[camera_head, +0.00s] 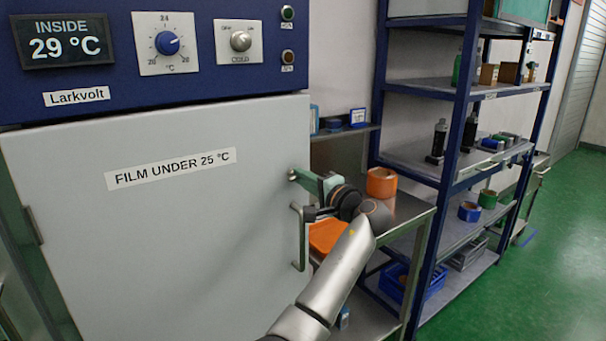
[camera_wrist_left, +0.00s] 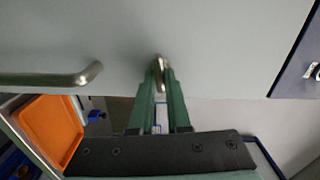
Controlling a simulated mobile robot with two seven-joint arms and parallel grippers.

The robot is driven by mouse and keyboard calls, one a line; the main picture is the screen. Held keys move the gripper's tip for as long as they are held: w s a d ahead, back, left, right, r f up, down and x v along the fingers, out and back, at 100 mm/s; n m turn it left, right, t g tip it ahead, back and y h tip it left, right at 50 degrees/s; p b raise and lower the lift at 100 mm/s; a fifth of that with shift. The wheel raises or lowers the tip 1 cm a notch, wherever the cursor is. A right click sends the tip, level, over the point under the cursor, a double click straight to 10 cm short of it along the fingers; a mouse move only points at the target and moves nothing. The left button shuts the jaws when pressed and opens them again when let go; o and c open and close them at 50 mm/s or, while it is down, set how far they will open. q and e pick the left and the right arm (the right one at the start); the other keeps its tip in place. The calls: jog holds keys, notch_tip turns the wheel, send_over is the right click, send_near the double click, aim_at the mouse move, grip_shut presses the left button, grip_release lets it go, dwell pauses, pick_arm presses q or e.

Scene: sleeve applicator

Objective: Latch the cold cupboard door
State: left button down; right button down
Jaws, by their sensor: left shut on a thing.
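The pale grey cupboard door (camera_head: 170,230), labelled "FILM UNDER 25 °C", fills the left of the head view, under a blue control panel. It looks flush with the front, but I cannot tell whether it is fully closed. A bar handle (camera_head: 301,240) stands on its right side; it also shows in the left wrist view (camera_wrist_left: 50,79). My left gripper (camera_head: 298,176) is at the door's right edge, above the handle. Its green fingers (camera_wrist_left: 160,85) are shut on a small metal latch lever (camera_wrist_left: 161,66), mostly hidden in the head view. My right gripper is out of view.
The panel display (camera_head: 65,47) reads 29 °C, with a blue dial (camera_head: 167,43) beside it. A steel table (camera_head: 405,208) with an orange roll (camera_head: 382,183) and an orange tray (camera_head: 326,236) stands close right of my left wrist. Blue shelving (camera_head: 455,95) is behind.

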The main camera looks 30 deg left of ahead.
pick_arm(q)
jog(key=shift+m, duration=0.7)
jog(key=shift+f, duration=0.1)
jog(key=c, duration=0.9)
grip_release()
jog(key=shift+d, duration=0.1)
jog(key=b+v, duration=0.3)
jog(key=v, duration=0.9)
jog(key=shift+s+d, duration=0.1)
jog(key=shift+s, duration=0.05)
